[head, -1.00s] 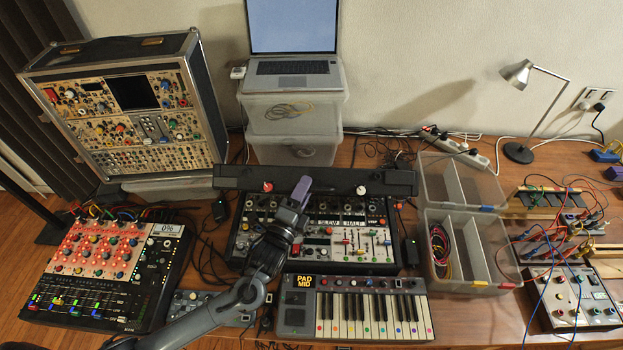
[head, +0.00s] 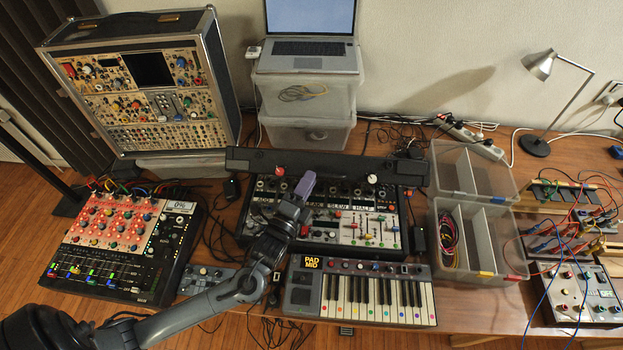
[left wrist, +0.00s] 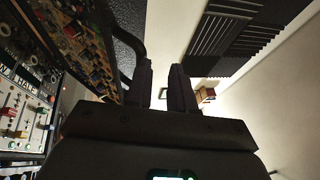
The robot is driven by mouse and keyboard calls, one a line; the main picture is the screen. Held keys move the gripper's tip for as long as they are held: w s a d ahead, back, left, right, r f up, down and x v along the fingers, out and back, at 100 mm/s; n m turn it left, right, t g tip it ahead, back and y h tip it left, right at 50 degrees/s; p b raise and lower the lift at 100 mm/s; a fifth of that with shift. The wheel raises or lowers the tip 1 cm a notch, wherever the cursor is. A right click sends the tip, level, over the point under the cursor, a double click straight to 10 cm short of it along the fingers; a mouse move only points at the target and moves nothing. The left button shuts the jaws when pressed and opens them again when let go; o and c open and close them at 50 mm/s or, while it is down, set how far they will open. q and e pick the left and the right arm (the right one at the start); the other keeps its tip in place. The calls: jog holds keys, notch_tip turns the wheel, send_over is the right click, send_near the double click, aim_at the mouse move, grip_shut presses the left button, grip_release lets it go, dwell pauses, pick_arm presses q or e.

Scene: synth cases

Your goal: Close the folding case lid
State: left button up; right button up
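The folding case (head: 365,228) stands open mid-table, with knobs and sliders on its panel. Its black lid (head: 395,170) is raised along the back edge and appears as a narrow dark band seen nearly edge-on. My left gripper (head: 306,184) is over the case's panel, just in front of the lid in the picture; contact cannot be told. In the left wrist view the two dark fingers (left wrist: 163,85) stand apart with nothing between them. Part of a knobbed panel (left wrist: 22,105) shows at left there. My left forearm and wrist hide part of the panel. My right gripper is out of view.
A keyboard (head: 362,295) lies in front of the case. A red-panelled mixer (head: 120,240) and tall module rack (head: 160,95) stand left. Clear bins (head: 462,245) stand right, and a laptop (head: 308,47) on clear boxes behind. Loose cables lie around the case.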

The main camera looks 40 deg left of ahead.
pick_arm(q)
jog(key=s+d+f+p, duration=0.1)
jog(key=s+f, duration=0.4)
jog(key=s, duration=0.4)
jog(key=shift+d+p, duration=0.15)
jog(key=shift+p, duration=0.2)
dwell(0.3)
jog(key=shift+f, duration=0.1)
jog(key=shift+p, duration=0.4)
dwell(0.4)
